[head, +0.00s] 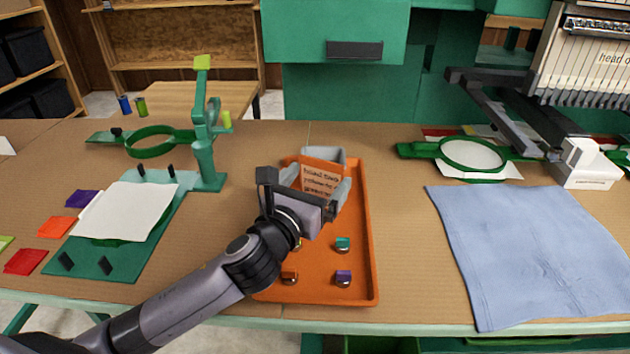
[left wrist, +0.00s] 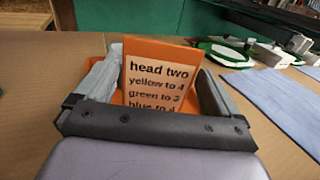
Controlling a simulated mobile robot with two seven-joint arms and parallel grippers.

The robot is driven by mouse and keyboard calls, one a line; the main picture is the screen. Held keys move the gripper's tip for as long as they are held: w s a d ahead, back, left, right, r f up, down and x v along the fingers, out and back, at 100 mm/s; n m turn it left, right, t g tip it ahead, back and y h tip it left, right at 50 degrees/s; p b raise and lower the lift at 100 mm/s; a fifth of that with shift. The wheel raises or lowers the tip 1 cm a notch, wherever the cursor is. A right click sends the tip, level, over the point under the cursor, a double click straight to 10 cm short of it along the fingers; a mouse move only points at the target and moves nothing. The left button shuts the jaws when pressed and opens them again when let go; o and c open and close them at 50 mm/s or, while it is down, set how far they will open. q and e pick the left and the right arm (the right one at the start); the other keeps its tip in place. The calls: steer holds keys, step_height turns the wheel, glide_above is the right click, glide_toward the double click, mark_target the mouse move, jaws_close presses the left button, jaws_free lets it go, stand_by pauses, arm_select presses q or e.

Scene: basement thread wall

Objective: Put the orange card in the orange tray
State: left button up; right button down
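The orange card (head: 320,179) has a pale label with dark print; its text reads "head two" in the left wrist view (left wrist: 158,78). It stands steeply between the grey fingers of my left gripper (head: 318,184), which appear to meet its side edges. The fingers also show in the left wrist view (left wrist: 160,85). The card is over the far part of the orange tray (head: 317,290); its lower edge is hidden, so I cannot tell if it touches the tray floor. My right gripper is out of view.
Small thread-coloured pieces (head: 343,277) sit in the tray. A green hooping stand (head: 204,165) and flat coloured squares (head: 57,227) are left. A blue cloth (head: 535,250) lies right, near a green hoop (head: 470,154) and the embroidery machine (head: 590,70). Bare table lies between tray and cloth.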

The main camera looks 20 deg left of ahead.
arm_select(q)
steer(key=shift+r, duration=0.1)
steer(key=shift+s+r, duration=0.1)
steer(key=s, duration=0.3)
steer(key=s+a, duration=0.1)
steer(key=s, duration=0.7)
steer(key=shift+s+a, duration=0.1)
steer(key=shift+a, duration=0.05)
steer(key=shift+s, duration=0.25)
steer(key=shift+s, duration=0.1)
